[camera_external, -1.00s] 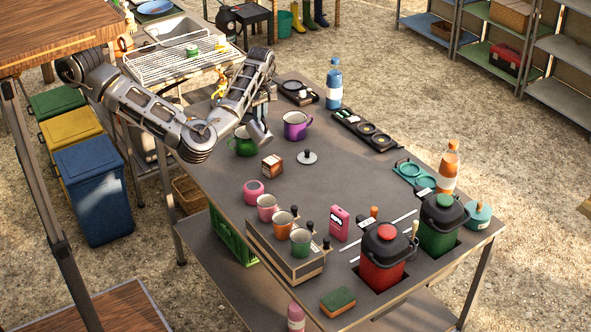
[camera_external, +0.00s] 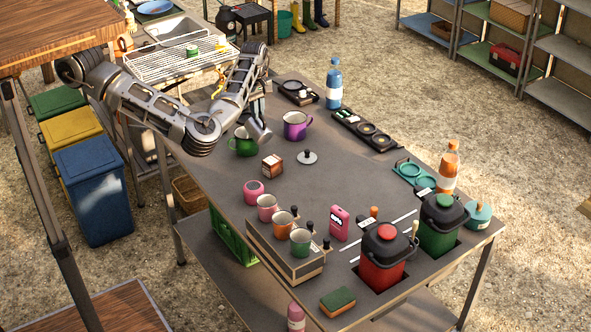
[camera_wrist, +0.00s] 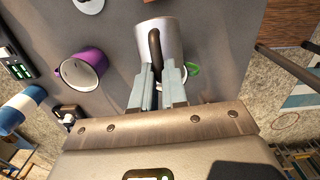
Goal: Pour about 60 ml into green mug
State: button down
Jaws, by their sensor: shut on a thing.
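My gripper (camera_wrist: 158,88) is shut on the dark handle (camera_wrist: 155,50) of a pale grey metal jug (camera_wrist: 171,32). In the external view the jug (camera_external: 259,131) hangs tilted at the right side of the green mug, above the tabletop. The green mug (camera_external: 242,146) stands upright on the table, partly overlapped by my arm and the jug. In the wrist view only a green edge or handle of the mug (camera_wrist: 194,69) shows beside the fingers. Whether liquid is flowing, and the level in the mug, cannot be seen.
A purple mug (camera_external: 295,126) stands close to the right of the jug. A small brown box (camera_external: 271,167) and a knobbed lid (camera_external: 307,157) lie in front. A blue bottle (camera_external: 333,85) stands behind. The middle of the table (camera_external: 345,185) is clear.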

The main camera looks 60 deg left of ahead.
jog(key=shift+a+r+h, duration=0.15)
jog(key=shift+a+h, duration=0.05)
jog(key=shift+h, duration=0.1)
jog(key=shift+a, duration=0.35)
jog(key=shift+s+a+r+h+p, duration=0.1)
jog(key=shift+a+r+h+p, duration=0.05)
jog(key=shift+a+h+p, duration=0.35)
jog(key=shift+s+a+r+h+p, duration=0.1)
jog(key=shift+a+h+p, duration=0.15)
jog(key=shift+a, duration=0.3)
jog(key=shift+a, duration=0.25)
